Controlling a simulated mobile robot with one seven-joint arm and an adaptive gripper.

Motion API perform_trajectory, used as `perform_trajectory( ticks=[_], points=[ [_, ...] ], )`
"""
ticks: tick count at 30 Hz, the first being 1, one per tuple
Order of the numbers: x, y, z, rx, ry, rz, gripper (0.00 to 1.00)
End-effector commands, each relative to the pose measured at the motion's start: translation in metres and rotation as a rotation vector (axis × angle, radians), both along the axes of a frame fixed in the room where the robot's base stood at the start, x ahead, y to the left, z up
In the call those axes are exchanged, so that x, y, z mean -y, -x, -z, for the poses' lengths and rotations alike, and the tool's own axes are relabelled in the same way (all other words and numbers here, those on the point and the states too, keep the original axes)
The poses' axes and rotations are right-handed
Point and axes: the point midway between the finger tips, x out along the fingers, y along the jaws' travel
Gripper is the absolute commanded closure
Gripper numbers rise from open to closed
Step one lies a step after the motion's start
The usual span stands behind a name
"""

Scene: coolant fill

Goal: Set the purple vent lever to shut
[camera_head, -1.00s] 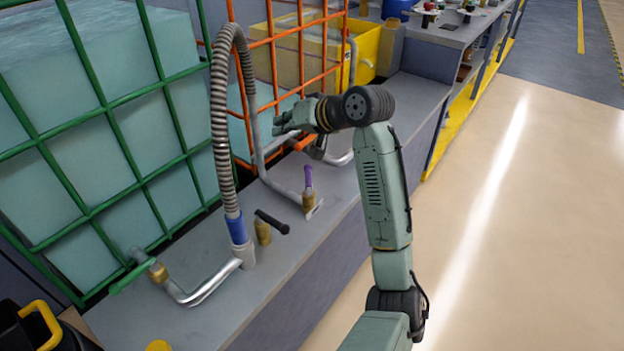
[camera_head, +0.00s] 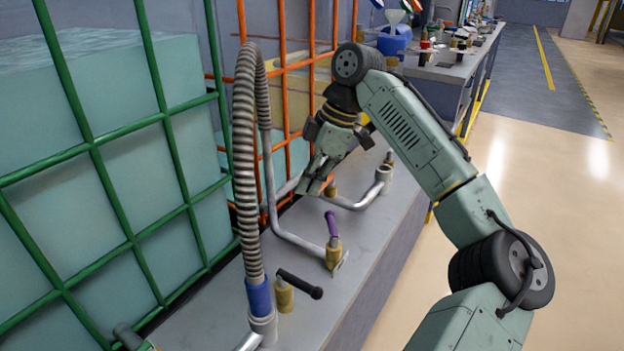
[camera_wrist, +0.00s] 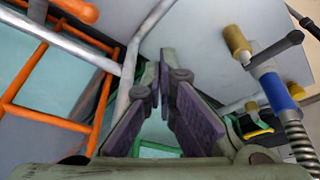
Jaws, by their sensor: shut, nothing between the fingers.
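The purple vent lever (camera_head: 332,224) stands nearly upright, leaning a little left, on a brass valve body (camera_head: 333,253) on the grey bench. A bent metal pipe (camera_head: 295,241) runs to this valve. My gripper (camera_head: 312,190) is shut and empty, pointing down above the bench, behind the purple lever and apart from it in the head view. In the wrist view my gripper's fingers (camera_wrist: 163,75) come together in the middle. I cannot make out the purple lever in the wrist view; the fingers may hide it.
A black lever (camera_head: 300,284) on a brass valve and a ribbed hose (camera_head: 246,150) with a blue collar stand nearer. Green tank bars (camera_head: 96,150) and orange bars (camera_head: 283,70) line the left. Another orange lever (camera_head: 328,182) is close to my gripper. Floor at right is clear.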

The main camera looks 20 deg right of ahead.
Motion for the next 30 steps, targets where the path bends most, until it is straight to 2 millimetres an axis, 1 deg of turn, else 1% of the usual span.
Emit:
perform_trajectory(
  ticks=[1,3,8,9,10,12,18,30],
  points=[
    [-0.004,0.000,0.012,-0.003,0.001,-0.002,1.00],
    [-0.009,-0.001,0.027,-0.001,0.002,0.000,1.00],
    [-0.020,-0.004,0.058,-0.002,0.002,0.001,1.00],
    [-0.020,-0.004,0.063,-0.001,0.002,0.003,1.00],
    [-0.011,-0.003,0.061,0.000,0.002,0.009,1.00],
    [-0.001,0.000,0.062,-0.001,0.003,0.009,1.00],
    [0.015,0.003,0.066,0.001,0.001,0.005,1.00],
    [0.016,0.003,0.067,0.002,-0.001,0.004,1.00]
  ],
)
